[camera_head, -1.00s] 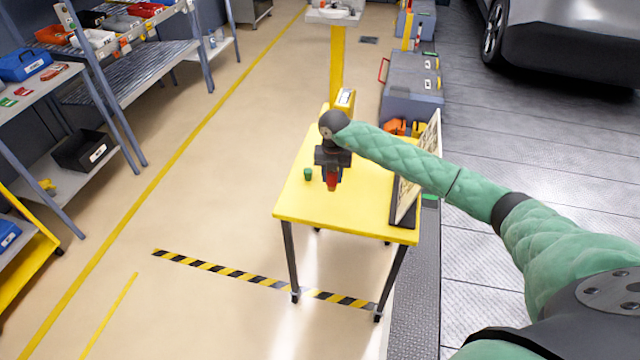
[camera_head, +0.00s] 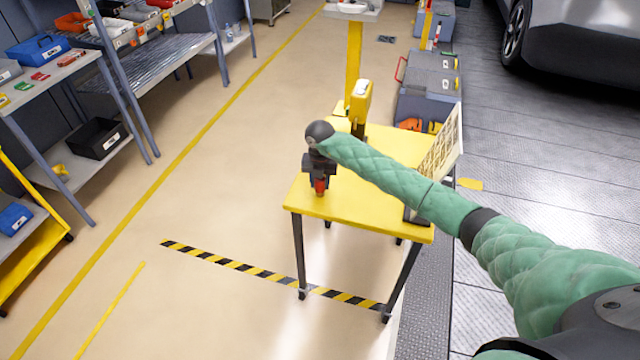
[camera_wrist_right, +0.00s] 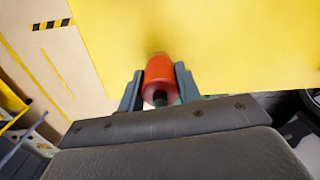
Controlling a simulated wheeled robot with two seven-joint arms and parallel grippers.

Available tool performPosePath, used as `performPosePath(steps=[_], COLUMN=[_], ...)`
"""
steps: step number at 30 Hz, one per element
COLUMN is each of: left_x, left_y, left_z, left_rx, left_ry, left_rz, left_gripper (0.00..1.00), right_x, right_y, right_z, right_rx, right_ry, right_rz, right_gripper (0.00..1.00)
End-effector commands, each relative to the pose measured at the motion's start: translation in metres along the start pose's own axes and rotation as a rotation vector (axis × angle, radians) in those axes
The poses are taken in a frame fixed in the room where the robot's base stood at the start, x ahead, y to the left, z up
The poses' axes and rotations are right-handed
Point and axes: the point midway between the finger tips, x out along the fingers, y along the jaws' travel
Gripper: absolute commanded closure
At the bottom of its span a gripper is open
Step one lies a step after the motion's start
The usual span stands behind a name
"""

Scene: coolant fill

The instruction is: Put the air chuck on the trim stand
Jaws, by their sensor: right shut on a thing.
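The air chuck seems to be the red-orange cylinder (camera_head: 320,187) with a dark tip. It also shows in the right wrist view (camera_wrist_right: 159,72), between the two fingers. My right gripper (camera_head: 319,178) is shut on it, over the left front part of the yellow table (camera_head: 345,198). I cannot tell if the cylinder touches the table top. A sliver of green shows beside the cylinder in the wrist view. No part is clearly marked as the trim stand, and I cannot tell which it is. My left gripper is out of view.
A beige panel (camera_head: 438,152) leans upright at the table's right edge. A yellow device (camera_head: 361,101) stands at the table's back. Grey cases (camera_head: 427,85) stand behind it. Shelves with bins line the left, and a car (camera_head: 585,45) is at the upper right. The floor left of the table is clear.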

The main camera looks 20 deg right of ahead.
Motion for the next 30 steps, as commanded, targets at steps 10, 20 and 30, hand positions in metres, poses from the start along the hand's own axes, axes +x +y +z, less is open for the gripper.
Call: performPosePath(steps=[10,20,30], left_x=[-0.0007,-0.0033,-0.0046], left_y=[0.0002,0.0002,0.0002], left_z=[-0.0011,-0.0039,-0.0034], left_rx=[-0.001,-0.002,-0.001], left_ry=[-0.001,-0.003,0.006], left_rz=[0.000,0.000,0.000], left_gripper=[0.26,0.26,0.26], right_x=[0.0015,0.0022,-0.0016], right_y=[0.0000,0.0000,0.0001], right_z=[0.0001,0.0000,-0.0001], right_rx=[0.000,0.000,0.000], right_ry=[-0.001,0.000,0.000], right_rz=[0.000,0.000,0.000], right_gripper=[0.81,0.44,0.44])
